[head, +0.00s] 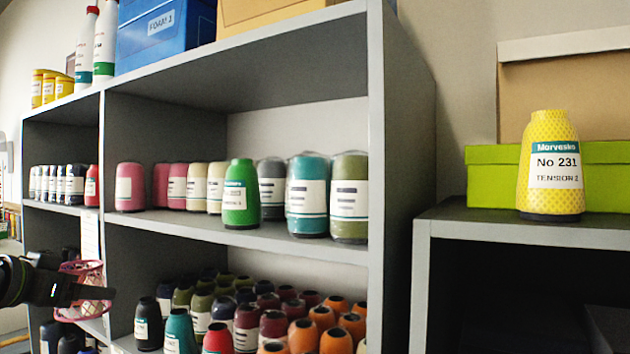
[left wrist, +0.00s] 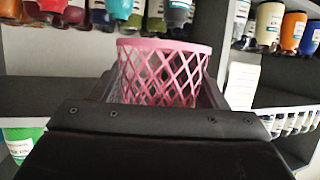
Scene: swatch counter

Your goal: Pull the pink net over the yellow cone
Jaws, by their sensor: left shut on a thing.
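The yellow cone (head: 555,168), labelled "Morvesko No 231 TENSION 2", stands upright on the low dark shelf at the right, with no net on it. The pink net (head: 84,291) is an open lattice sleeve at the lower left of the head view. My left gripper (head: 92,291) is shut on the net, far to the left of the cone. In the left wrist view the net (left wrist: 165,72) rises between the fingers, its solid pink rim away from the gripper. My right gripper is not in view.
A grey shelf unit (head: 376,180) full of coloured cones stands between the net and the yellow cone. A green cone (head: 241,194) sits near its middle shelf's front edge. A lime green box (head: 490,178) stands close behind the yellow cone.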

